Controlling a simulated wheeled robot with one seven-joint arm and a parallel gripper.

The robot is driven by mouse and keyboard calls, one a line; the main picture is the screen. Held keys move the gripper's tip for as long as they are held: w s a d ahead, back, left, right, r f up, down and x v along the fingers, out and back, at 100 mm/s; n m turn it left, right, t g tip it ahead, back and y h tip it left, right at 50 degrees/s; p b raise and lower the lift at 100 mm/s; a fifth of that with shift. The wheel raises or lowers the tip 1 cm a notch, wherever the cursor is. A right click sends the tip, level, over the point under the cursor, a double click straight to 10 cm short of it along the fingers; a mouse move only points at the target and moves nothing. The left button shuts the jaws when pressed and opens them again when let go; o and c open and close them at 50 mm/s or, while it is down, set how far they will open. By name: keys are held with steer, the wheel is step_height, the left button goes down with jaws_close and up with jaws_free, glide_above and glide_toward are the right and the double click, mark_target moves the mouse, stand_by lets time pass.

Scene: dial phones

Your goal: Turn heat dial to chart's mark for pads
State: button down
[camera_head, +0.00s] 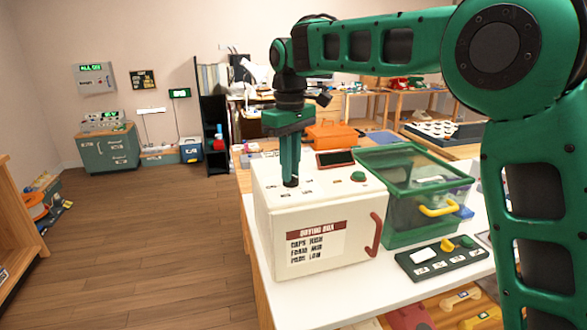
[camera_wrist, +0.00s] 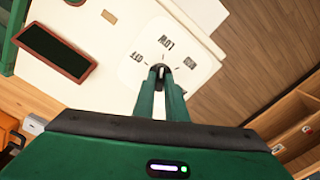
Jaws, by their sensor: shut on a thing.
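The white drying box (camera_head: 318,225) stands on the white table, its front chart (camera_head: 316,246) appearing to read caps high, foam mid, pads low. My gripper (camera_head: 291,182) points straight down onto the box top, shut on the small dark heat dial. In the wrist view my gripper (camera_wrist: 161,75) holds the dial (camera_wrist: 161,71), mostly hidden between the fingers. A short pale line shows on the dial, roughly upright in the picture. Small marks surround it: one like OFF (camera_wrist: 137,56), one like LOW (camera_wrist: 168,44), and one too small to read (camera_wrist: 190,62). Which mark the dial points to is unclear.
The box top also has a green button (camera_head: 358,176) and a dark red-framed display (camera_head: 336,159). A red handle (camera_head: 374,234) sticks out in front.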

steer(key=shift+w+d+r, duration=0.1)
steer(key=shift+w+d, duration=0.15)
steer(key=shift+w, duration=0.1)
steer(key=c, duration=1.8)
jaws_free()
steer(key=shift+s+a, duration=0.15)
step_height(320, 180, up, 10)
steer(key=shift+r, duration=0.25)
